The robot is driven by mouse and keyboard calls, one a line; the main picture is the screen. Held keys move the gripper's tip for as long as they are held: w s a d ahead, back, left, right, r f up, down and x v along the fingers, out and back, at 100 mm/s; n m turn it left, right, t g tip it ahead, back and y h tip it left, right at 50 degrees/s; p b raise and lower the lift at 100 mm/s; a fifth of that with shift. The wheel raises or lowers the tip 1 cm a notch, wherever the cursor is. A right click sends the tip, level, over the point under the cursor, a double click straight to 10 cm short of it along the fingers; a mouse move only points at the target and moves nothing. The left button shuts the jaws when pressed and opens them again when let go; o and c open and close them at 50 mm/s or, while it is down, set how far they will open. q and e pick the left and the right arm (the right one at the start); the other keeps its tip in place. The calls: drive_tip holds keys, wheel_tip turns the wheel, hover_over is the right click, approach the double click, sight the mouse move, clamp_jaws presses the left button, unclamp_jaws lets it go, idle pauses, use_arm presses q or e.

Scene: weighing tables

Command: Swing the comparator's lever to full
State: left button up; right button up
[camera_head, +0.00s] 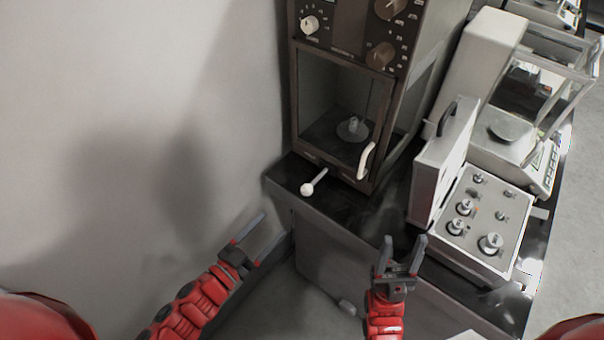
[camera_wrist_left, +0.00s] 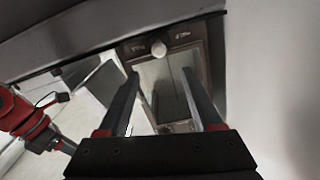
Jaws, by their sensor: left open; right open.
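The comparator (camera_head: 398,95) is a tall dark brown case at the back of the black table, with a glass-windowed chamber. Its lever (camera_head: 308,188) sticks out at the lower front left, a short rod ending in a white ball. The ball (camera_wrist_left: 158,49) also shows in the left wrist view, just beyond my fingertips and between their lines. My left gripper (camera_head: 262,232) is open and empty, below and left of the lever, apart from it. My right gripper (camera_head: 403,247) is open and empty in front of the table, right of the lever.
A white handle (camera_head: 366,161) is on the comparator's front. A box with a black handle (camera_head: 443,160), a tray of several weights (camera_head: 474,222) and a pale balance (camera_head: 500,130) stand at the right. A grey wall (camera_head: 140,120) bounds the left side.

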sight(312, 183)
use_arm(q)
drive_tip(key=x, duration=1.7)
drive_tip(key=shift+d, duration=0.25)
drive_tip(key=shift+c, duration=0.2)
clamp_jaws()
idle(0.5)
